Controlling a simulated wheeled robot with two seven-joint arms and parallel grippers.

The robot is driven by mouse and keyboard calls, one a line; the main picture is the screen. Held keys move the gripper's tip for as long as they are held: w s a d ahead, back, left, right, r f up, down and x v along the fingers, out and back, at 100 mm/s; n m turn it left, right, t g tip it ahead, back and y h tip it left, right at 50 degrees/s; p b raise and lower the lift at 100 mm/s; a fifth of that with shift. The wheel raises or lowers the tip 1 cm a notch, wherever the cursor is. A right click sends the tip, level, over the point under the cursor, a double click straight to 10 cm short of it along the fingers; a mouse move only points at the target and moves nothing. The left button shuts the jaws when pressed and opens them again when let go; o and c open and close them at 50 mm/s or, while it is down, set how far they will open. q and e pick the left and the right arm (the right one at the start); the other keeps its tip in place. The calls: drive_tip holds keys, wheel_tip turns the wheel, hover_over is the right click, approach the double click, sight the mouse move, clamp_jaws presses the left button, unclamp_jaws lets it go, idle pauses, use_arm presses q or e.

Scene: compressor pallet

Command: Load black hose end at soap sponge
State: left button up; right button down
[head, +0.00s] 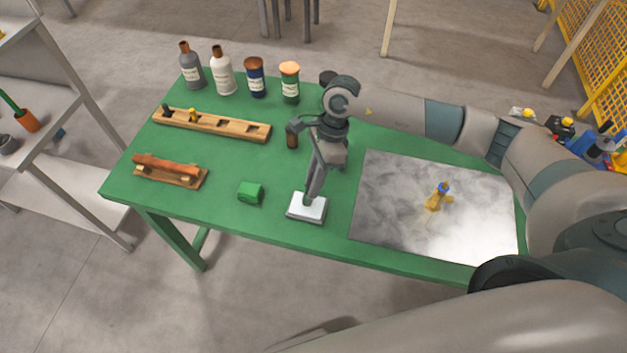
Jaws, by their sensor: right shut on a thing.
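My right gripper (311,192) points down over a white block (305,210), which looks like the soap sponge, near the table's front edge. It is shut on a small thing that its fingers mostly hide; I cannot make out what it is. The fingertips are right at the block's top, and I cannot tell whether they touch it. A small black piece (168,110) stands at the left end of a wooden rack (228,129); I cannot tell whether it is a hose end. My left gripper is not in view.
A green block (250,192) lies left of the white block. A wooden holder with a reddish-brown bar (165,164) is further left. Several bottles (222,75) line the back edge. A brass fitting (436,199) stands on the grey mat (385,215) at right.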

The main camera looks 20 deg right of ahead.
drive_tip(key=shift+f+b, duration=0.55)
idle(0.6)
drive_tip(key=shift+s+f+b, duration=0.15)
drive_tip(key=shift+b, duration=0.25)
idle(2.4)
drive_tip(key=shift+r+p, duration=1.25)
drive_tip(key=shift+r, duration=2.35)
drive_tip(key=shift+a, duration=0.1)
